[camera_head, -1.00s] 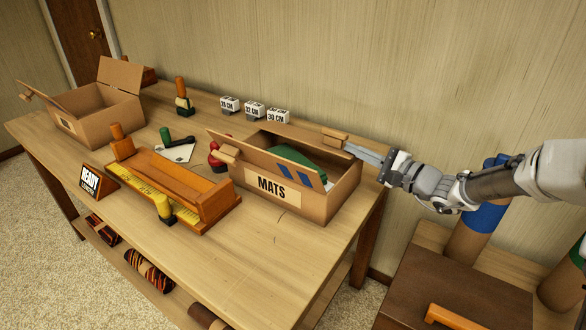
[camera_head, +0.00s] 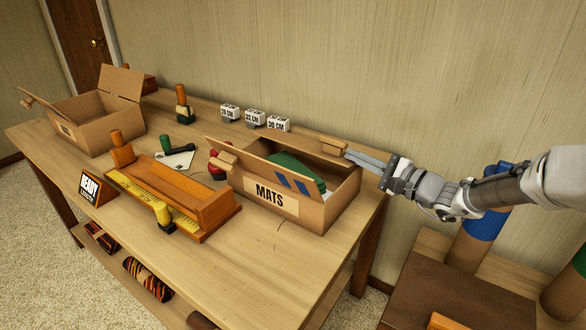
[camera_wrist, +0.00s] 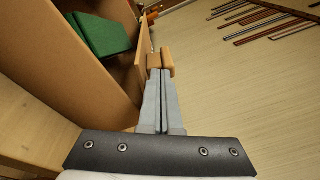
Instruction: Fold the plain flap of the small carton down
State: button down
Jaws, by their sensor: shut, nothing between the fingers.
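The open carton marked MATS (camera_head: 313,214) stands at the right end of the bench with a green folded thing (camera_head: 297,166) inside. Its front flap (camera_head: 265,165) has two blue stripes and leans up over the opening. Its plain back flap (camera_head: 300,138) is raised along the wall side and carries a wooden tab (camera_head: 333,147). My gripper (camera_head: 350,156) is shut and empty, with its tips at this tab. In the wrist view the fingertips (camera_wrist: 160,72) are right against the tab (camera_wrist: 168,62), beside the plain flap (camera_wrist: 143,58). I cannot tell whether they touch.
Another open carton (camera_head: 100,129) stands at the far left. A wooden block with a yellow scale (camera_head: 170,190), a READY sign (camera_head: 90,186) and several small white labelled blocks (camera_head: 254,117) share the bench.

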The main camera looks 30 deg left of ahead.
jog(key=w+v, duration=0.1)
jog(key=v, duration=0.5)
jog(key=shift+d, duration=0.45)
